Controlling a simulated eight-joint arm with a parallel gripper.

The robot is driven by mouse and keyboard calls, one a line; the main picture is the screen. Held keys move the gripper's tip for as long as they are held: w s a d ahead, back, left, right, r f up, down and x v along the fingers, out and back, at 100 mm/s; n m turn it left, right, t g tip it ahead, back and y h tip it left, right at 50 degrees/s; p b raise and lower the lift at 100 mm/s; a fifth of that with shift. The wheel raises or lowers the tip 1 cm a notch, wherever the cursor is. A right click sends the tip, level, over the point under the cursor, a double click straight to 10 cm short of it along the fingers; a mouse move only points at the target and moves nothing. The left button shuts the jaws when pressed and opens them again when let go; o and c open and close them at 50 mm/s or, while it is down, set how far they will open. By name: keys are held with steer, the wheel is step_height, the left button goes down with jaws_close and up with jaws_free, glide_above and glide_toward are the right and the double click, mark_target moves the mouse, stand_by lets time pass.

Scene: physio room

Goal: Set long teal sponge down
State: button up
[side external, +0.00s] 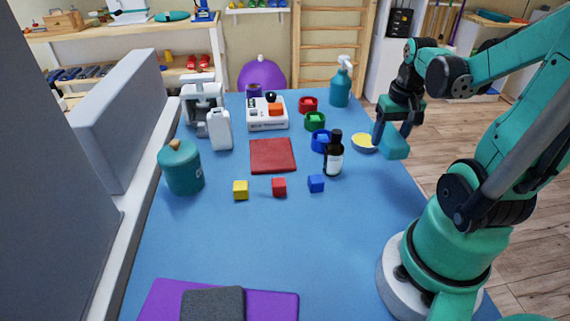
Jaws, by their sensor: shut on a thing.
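My gripper (393,130) points down near the right edge of the blue table (300,240). It is shut on the long teal sponge (391,146), a teal block hanging below the dark fingers. The sponge shows just right of a small round dish with a yellow top (364,143). I cannot tell from this one view whether its lower end touches the table or is a little above it. The fingers hide part of its upper end.
A dark bottle (333,155) and blue, green and red rings stand left of the sponge. Small yellow, red and blue cubes (316,183) lie mid-table. A teal spray bottle (340,85) stands behind.

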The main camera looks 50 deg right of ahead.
mark_target(390, 136)
steer(key=shift+f, duration=3.8)
steer(key=o, duration=1.2)
steer(key=shift+o, duration=0.2)
steer(key=r, duration=0.7)
steer(key=s+a+r, duration=0.1)
steer(key=r, duration=0.3)
steer(key=shift+r, duration=0.35)
steer(key=shift+w+a+r, duration=0.1)
steer(key=shift+w+a, duration=0.1)
steer(key=w+a+n+t, duration=0.3)
steer(key=w+a+n, duration=0.1)
steer(key=a, duration=0.5)
steer(key=w+a+r+n+t+y, duration=0.1)
steer(key=w+a+n+t, duration=0.2)
steer(key=w+a+n, duration=0.2)
steer(key=w+a, duration=0.1)
steer(key=a, duration=0.2)
steer(key=shift+w+a, duration=0.4)
